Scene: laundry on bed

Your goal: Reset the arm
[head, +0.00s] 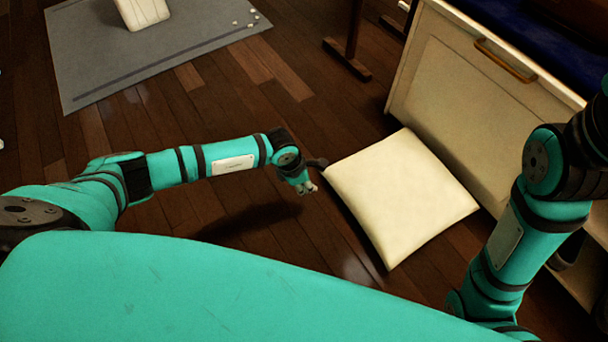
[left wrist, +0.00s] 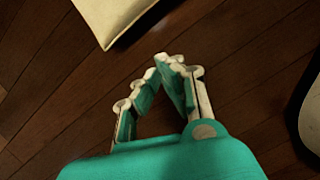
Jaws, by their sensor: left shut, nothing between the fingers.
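My left arm reaches in from the left in the head view, and my left gripper (head: 309,188) is above the wood floor, just left of a cream cushion. In the left wrist view my left gripper (left wrist: 163,62) has its fingertips together with nothing between them. My right arm (head: 510,240) shows at the right edge of the head view, bent. My right gripper is out of view.
The cream cushion (head: 402,197) lies on the floor against a white cabinet (head: 455,95); its corner also shows in the left wrist view (left wrist: 112,15). A grey rug (head: 95,60) with a white object (head: 142,12) is at the back left. Wood floor between is clear.

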